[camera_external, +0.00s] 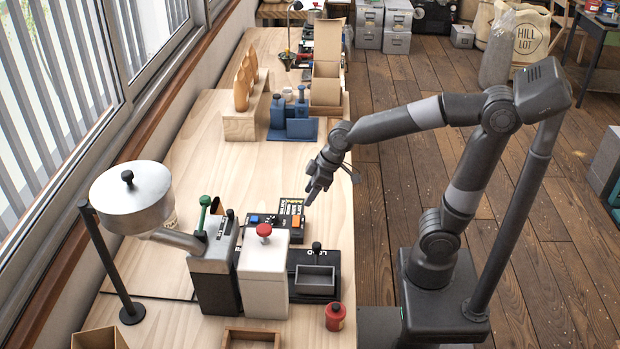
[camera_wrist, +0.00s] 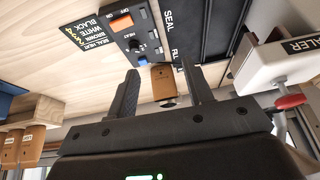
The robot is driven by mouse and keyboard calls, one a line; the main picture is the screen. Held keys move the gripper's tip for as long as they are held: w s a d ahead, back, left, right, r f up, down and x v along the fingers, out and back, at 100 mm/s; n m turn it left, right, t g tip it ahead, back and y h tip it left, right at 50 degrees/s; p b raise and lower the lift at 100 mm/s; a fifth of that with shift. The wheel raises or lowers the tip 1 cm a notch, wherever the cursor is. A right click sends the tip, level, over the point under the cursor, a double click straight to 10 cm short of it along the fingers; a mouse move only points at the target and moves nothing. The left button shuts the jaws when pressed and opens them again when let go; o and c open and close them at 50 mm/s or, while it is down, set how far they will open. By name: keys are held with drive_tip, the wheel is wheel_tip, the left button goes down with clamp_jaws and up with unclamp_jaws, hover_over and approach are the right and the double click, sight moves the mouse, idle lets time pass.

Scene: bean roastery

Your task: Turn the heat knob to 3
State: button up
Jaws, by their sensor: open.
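The heat knob (camera_wrist: 134,45) is a small dark knob beside the word HEAT on a dark control panel (camera_wrist: 121,38) in the wrist view. The knob's setting is too small to read.
A black card (camera_wrist: 90,32) listing seal heat by colour stands beside the panel. A white sealer (camera_external: 263,275) with a red knob, a grey machine (camera_external: 213,270) and a black tray unit (camera_external: 315,278) stand nearby. Bare bench (camera_external: 190,150) lies beyond the panel.

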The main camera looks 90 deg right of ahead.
approach(275, 217)
drive_tip(key=x, duration=0.8)
drive_tip(key=shift+w+d+f, duration=0.15)
drive_tip(key=shift+f, duration=0.2)
drive_tip(key=c, duration=1)
drive_tip(key=shift+m+h, duration=0.3)
drive_tip(key=shift+m, duration=0.1)
drive_tip(key=m+h, duration=0.1)
drive_tip(key=m, duration=0.1)
drive_tip(key=m+g+h, duration=0.1)
drive_tip(key=m, duration=0.1)
drive_tip(key=shift+a+m, duration=0.25)
drive_tip(key=shift+m, duration=0.15)
drive_tip(key=m+g, duration=0.1)
drive_tip(key=m, duration=0.2)
drive_tip(key=m+h, duration=0.1)
drive_tip(key=m, duration=0.2)
drive_tip(key=shift+w+g+h, duration=0.1)
drive_tip(key=shift+g+h, duration=0.2)
drive_tip(key=shift+g, duration=0.1)
drive_tip(key=shift+m, duration=0.3)
